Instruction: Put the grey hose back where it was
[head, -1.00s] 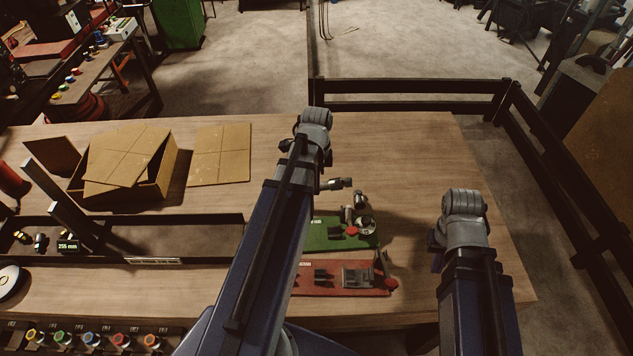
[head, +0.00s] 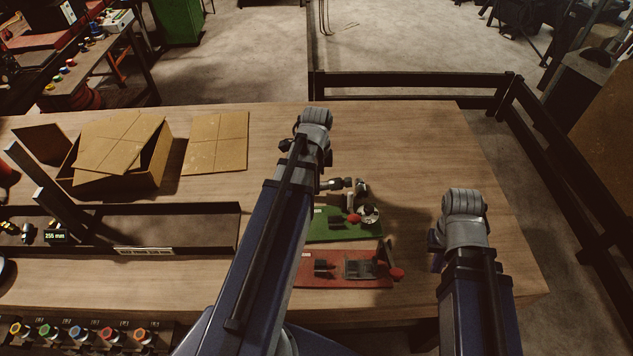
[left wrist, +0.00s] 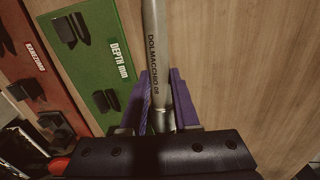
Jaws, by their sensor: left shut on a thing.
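The grey hose (left wrist: 153,40) shows in the left wrist view as a straight grey tube with dark printed lettering. My left gripper (left wrist: 160,108) is shut on it with its two purple fingers, and the hose runs up out of the top of that view. The hose's far end is out of that view. In the head view my left arm hides its gripper. The green board (head: 318,228) marked "DEPTH mm" lies to the left of the held hose in the left wrist view (left wrist: 108,85). My right gripper is hidden in the head view; only its arm shows.
A red board (head: 310,275) with dark blocks lies in front of the green one. A long dark tray (head: 190,225) with a "255 mm" display is at left, and an open cardboard box (head: 150,165) stands behind it. The wooden bench (head: 430,140) is bare at the back right.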

